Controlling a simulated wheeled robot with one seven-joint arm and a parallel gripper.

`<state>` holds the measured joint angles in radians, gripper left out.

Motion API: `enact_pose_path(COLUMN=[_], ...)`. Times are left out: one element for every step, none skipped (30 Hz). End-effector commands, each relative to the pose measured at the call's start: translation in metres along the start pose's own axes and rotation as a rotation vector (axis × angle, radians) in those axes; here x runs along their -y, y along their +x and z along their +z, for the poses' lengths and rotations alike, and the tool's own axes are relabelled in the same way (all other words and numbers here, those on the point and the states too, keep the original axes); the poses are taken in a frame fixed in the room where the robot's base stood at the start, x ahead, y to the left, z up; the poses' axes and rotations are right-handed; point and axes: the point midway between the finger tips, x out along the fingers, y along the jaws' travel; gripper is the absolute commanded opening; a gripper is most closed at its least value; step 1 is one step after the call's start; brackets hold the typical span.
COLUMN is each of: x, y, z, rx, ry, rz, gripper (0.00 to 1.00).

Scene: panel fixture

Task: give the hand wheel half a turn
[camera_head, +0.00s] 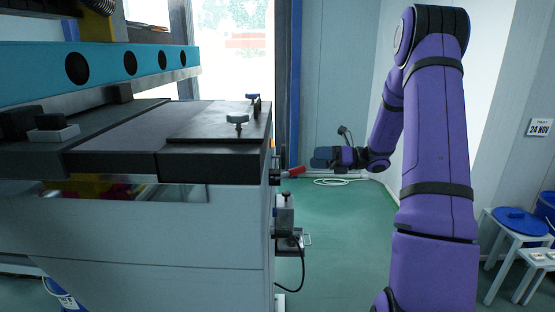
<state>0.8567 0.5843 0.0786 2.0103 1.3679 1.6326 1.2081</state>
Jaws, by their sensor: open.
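The hand wheel appears to be the small dark part (275,177) on the right side of the machine, seen nearly edge-on. A red handle (293,171) sticks out from it to the right. My gripper (314,163) is at the end of my purple arm, right of the red handle and pointing left towards it. It is open, and its fingers are small and dark in this view. A gap seems to show between gripper and handle, but depth is hard to judge. The wheel's rim and face are mostly hidden.
The machine's dark table (110,140) and pale cabinet (160,235) fill the left. A grey box (286,215) with a black cable juts from the cabinet below the handle. A stool with a blue top (520,221) stands right. Green floor (340,250) between is clear.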

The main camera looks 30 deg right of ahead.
Motion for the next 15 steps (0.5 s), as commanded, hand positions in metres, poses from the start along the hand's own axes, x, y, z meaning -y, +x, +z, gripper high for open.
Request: enact_pose_path(x=[0.003,0.003,0.004,0.004,0.004,0.003,0.003,0.003,0.003,0.003,0.003,0.003,0.002,0.002,0.003], y=[-0.002,-0.001,0.0,0.003,0.005,0.01,0.014,0.019,0.025,0.03,0.036,0.043,0.049,0.055,0.061], z=[0.0,0.0,0.0,0.0,0.0,0.0,0.001,0.001,0.0,0.0,0.0,0.001,0.0,0.0,0.001], rx=[0.011,0.014,0.016,0.016,0.016,0.015,0.015,0.014,0.013,0.012,0.013,0.013,0.012,0.012,0.013], ry=[0.009,0.012,0.014,0.014,0.014,0.013,0.013,0.012,0.012,0.012,0.012,0.012,0.012,0.012,0.012], rz=[0.0,0.0,0.0,0.001,0.001,0.001,0.002,0.003,0.003,0.002,0.002,0.003,0.003,0.003,0.002], gripper=[1.0,1.0,1.0,1.0,1.0,1.0,1.0,1.0,1.0,1.0,1.0,1.0,1.0,1.0,1.0])
